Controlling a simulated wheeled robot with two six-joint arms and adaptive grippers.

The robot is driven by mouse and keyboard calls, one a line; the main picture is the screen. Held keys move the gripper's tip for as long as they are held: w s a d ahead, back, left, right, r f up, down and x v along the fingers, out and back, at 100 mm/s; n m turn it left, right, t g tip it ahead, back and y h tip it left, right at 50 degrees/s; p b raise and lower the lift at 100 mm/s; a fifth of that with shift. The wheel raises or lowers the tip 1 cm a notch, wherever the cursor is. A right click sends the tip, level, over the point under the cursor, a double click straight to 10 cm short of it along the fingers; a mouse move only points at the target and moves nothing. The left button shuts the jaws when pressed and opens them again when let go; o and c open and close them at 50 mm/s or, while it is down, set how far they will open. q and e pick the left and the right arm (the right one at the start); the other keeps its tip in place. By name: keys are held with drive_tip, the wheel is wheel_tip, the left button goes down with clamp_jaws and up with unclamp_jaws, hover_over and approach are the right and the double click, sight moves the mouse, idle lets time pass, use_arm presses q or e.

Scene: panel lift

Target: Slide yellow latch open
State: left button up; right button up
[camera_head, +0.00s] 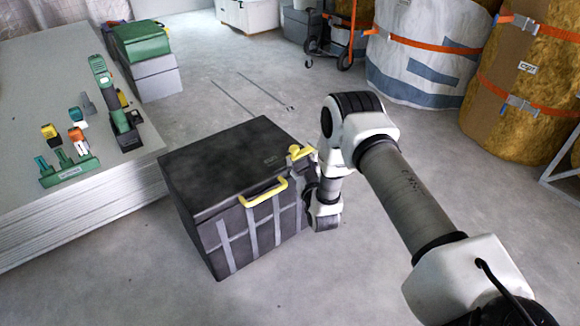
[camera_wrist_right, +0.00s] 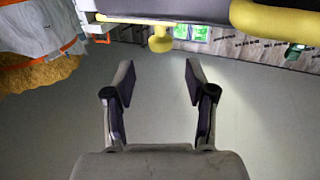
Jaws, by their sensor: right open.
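A dark grey box (camera_head: 225,165) with a closed lid stands on the floor. A yellow handle (camera_head: 264,191) is on its front, and it also shows at the top right of the wrist view (camera_wrist_right: 278,20). The yellow latch (camera_head: 301,152) is at the box's right corner near the lid edge. In the wrist view the latch (camera_wrist_right: 160,39) shows as a rod with a round knob, beyond the fingertips. My right gripper (camera_head: 303,168) is at the box's right corner, close to the latch. In the wrist view it (camera_wrist_right: 158,75) is open, with nothing between its fingers. My left gripper is out of view.
A stack of grey panels (camera_head: 60,221) with tools on it stands at the left. A green case (camera_head: 141,41) sits behind it. Large strapped bags (camera_head: 420,62) and a cart (camera_head: 330,48) are at the back right. Floor around the box is clear.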

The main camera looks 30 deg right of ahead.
sight(296, 152)
drive_tip(key=x, duration=0.2)
drive_tip(key=b+x, duration=0.1)
drive_tip(key=x, duration=0.1)
drive_tip(key=b+x, duration=0.1)
drive_tip(key=x, duration=0.2)
drive_tip(key=shift+f, duration=0.35)
drive_tip(key=shift+w+r+b, duration=0.1)
drive_tip(key=shift+w+b, duration=0.2)
drive_tip(key=shift+w, duration=0.05)
drive_tip(key=shift+c, duration=0.4)
clamp_jaws()
